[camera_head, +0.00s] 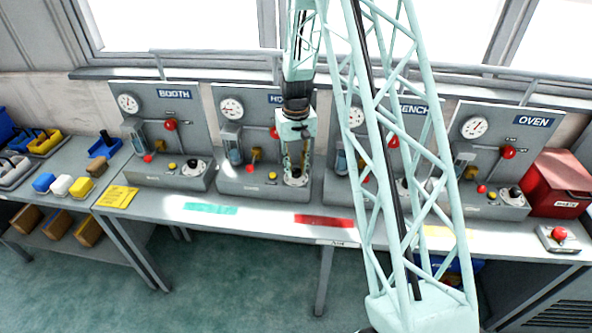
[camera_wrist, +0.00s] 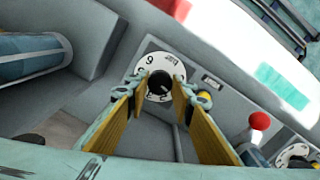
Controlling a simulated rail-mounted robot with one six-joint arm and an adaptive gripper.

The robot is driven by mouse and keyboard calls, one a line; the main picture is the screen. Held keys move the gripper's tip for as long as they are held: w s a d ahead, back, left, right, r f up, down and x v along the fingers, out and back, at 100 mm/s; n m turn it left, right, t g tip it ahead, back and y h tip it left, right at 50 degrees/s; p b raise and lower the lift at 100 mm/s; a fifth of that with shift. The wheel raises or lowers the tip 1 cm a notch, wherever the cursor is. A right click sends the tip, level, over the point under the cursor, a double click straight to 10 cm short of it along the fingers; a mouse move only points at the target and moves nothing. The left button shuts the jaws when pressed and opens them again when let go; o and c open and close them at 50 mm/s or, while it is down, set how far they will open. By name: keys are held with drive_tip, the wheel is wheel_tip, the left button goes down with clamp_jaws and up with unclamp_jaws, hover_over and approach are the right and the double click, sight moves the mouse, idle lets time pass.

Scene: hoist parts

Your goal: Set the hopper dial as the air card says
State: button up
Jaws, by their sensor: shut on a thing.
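The hopper panel (camera_head: 258,106) is second from the left; my gripper and wrist partly cover it, and only the start of its label shows. Its dial (camera_head: 296,181) sits on the base box under my gripper (camera_head: 296,172). In the wrist view, the dial (camera_wrist: 152,64) is a white numbered ring with a black knob (camera_wrist: 160,84) in its middle. My gripper (camera_wrist: 162,90) points down with its yellow-padded fingers either side of the knob, shut on it. A "6" is readable on the ring; the setting is unclear. A yellow card (camera_head: 117,196) lies at left, its text too small to read.
Similar panels stand alongside: booth (camera_head: 168,110) at left, one partly hidden by my arm, and oven (camera_head: 505,135) at right. A red box (camera_head: 562,183) and a red-button box (camera_head: 559,236) are far right. Coloured strips lie along the front bench.

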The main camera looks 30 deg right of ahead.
sight(296, 171)
idle(0.4)
drive_tip(key=o, duration=0.8)
drive_tip(key=shift+o, duration=0.2)
drive_tip(key=shift+r, duration=0.1)
wheel_tip(296, 171, up, 12)
idle(0.4)
